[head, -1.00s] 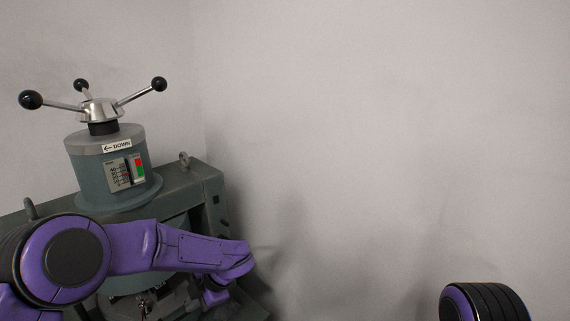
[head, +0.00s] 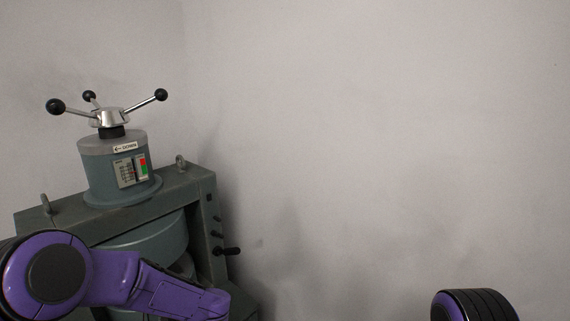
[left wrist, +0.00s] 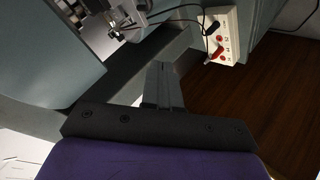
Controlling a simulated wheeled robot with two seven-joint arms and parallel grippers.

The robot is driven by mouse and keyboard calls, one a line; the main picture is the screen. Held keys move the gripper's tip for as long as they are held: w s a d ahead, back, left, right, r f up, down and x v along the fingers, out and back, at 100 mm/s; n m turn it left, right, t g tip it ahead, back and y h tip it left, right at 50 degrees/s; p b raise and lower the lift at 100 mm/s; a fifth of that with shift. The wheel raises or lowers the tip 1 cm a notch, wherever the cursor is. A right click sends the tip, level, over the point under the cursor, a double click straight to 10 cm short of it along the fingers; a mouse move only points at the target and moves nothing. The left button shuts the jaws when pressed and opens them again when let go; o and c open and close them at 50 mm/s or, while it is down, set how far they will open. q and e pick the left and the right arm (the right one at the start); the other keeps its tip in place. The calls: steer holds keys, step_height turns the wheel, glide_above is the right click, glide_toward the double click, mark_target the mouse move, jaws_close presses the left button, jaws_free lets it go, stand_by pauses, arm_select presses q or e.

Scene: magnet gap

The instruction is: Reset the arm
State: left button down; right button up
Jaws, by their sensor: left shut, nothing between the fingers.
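My left arm (head: 150,285) comes in from the lower left in the head view, in front of the magnet machine; its gripper is below the frame there. In the left wrist view my left gripper (left wrist: 163,88) is shut and empty, its fingers together. It points toward the grey-green machine frame (left wrist: 88,127) and a dark floor. The magnet machine (head: 150,228) stands at the left in the head view, with a three-armed handwheel (head: 108,117) on top. My right gripper is not in view.
A white box with red plugs and black cables (left wrist: 222,38) shows at upper right in the left wrist view. Bare wall fills the right; dark wooden floor (left wrist: 260,100) lies right of the fingers.

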arm_select(q)
steer(key=s+f+m+t+h, duration=0.3)
steer(key=s+f+m, duration=0.8)
steer(key=s+f, duration=0.15)
steer(key=s+f+m+g+h, duration=0.1)
steer(key=s+f+m+g, duration=0.1)
steer(key=s, duration=0.9)
steer(key=s+f+m+g+h, duration=0.1)
steer(key=s+f, duration=0.4)
steer(key=s, duration=0.6)
steer(key=shift+a+m+g+h, duration=0.45)
steer(key=shift+m+h, duration=0.15)
steer(key=shift+m, duration=0.5)
steer(key=shift+f, duration=0.1)
